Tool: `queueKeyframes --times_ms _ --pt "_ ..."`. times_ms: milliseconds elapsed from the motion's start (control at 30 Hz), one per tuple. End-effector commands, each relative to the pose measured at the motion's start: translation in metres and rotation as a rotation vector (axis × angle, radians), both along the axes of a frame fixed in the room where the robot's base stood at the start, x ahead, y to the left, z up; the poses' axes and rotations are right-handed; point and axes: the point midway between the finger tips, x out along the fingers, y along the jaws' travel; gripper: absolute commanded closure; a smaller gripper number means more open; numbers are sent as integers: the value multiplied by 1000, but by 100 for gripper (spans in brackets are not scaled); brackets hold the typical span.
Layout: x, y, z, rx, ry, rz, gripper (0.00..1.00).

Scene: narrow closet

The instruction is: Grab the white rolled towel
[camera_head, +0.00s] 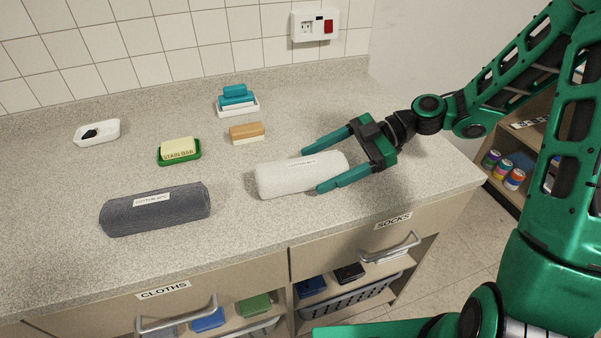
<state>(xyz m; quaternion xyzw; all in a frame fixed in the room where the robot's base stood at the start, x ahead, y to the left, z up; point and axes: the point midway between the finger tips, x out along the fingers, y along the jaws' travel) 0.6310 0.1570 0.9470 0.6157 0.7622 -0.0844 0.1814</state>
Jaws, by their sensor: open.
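My gripper (311,171) reaches in from the right. Its two green fingers are open, one behind the towel's right part and one in front of it. The towel's right end sits between the fingers. I cannot tell whether either finger touches it. The towel still appears to rest on the counter.
A grey rolled towel (155,210) lies to the left. Behind are a brush (247,131), a blue item on a white dish (238,105), a stain bar on a green dish (179,150) and a white dish (97,132). Drawer handles (390,247) project below the counter's front edge.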

Motion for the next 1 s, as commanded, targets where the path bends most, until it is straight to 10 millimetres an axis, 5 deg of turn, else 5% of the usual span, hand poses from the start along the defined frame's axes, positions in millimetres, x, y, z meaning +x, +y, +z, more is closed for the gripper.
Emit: queueKeyframes --times_ms 200,500,733,1000 --pt "-7 23 -12 1 1 2 24" --pt "-7 27 -14 -1 0 1 24" --pt "-7 27 -14 0 0 1 74" --pt "-7 27 -13 0 0 1 74"
